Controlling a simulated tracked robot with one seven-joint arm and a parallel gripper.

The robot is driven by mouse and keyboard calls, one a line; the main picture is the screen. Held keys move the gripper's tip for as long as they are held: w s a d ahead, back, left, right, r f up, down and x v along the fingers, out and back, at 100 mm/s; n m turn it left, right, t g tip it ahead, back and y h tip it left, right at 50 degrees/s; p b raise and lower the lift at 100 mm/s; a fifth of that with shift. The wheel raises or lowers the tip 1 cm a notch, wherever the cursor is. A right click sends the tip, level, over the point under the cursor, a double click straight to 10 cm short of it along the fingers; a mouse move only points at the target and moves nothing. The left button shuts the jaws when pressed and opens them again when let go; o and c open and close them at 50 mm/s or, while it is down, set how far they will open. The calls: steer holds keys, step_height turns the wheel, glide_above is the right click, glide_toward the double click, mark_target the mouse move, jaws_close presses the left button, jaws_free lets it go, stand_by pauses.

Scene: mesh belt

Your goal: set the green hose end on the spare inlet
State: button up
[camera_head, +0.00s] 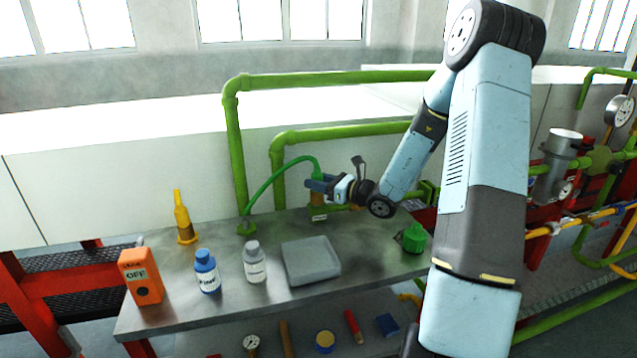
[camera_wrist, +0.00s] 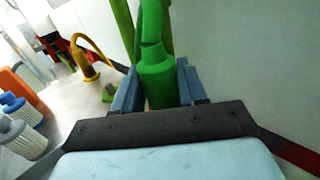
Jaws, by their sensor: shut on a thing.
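The green hose (camera_head: 278,176) rises from a green fitting (camera_head: 247,227) on the metal bench and arcs right to my gripper (camera_head: 318,184). My gripper is shut on the green hose end, which shows between its blue fingers in the wrist view (camera_wrist: 155,82). A short orange-brown upright fitting (camera_head: 317,200) stands on the bench directly below my fingers, with a small plate (camera_head: 319,217) at its foot too small to read. It may be the spare inlet. My fingers hide the join, so I cannot tell whether the hose end touches it.
On the bench (camera_head: 215,305) stand an orange box marked OFF (camera_head: 141,277), a blue bottle (camera_head: 207,271), a grey-white bottle (camera_head: 254,262), a yellow nozzle (camera_head: 183,217), a grey tray (camera_head: 311,261) and a green container (camera_head: 413,238). Green pipes (camera_head: 235,150) rise behind the bench.

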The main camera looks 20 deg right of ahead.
steer(key=shift+f, duration=0.55)
steer(key=o, duration=1)
steer(key=shift+c, duration=0.2)
steer(key=v, duration=1.1)
stand_by(0.6)
steer(key=s+a+r+n+g+h, duration=0.2)
steer(key=s+a+r+n+g, duration=0.2)
steer(key=s+a+n+g, duration=0.3)
steer(key=s+a+r+n+g+h, duration=0.1)
steer(key=s+a+r+n+g, duration=0.35)
steer(key=s+a+n, duration=0.35)
steer(key=s+d+r+n+t+h, duration=0.2)
steer(key=s+d+r+n+h, duration=0.1)
steer(key=s+r+n+h, duration=0.2)
steer(key=s+d+r+n+t+h, duration=0.2)
steer(key=s+d+r+n+h, duration=0.2)
steer(key=s+n, duration=0.3)
steer(key=shift+s+d+r+h, duration=0.15)
steer(key=shift+s+r+h, duration=0.25)
steer(key=shift+s+r, duration=0.55)
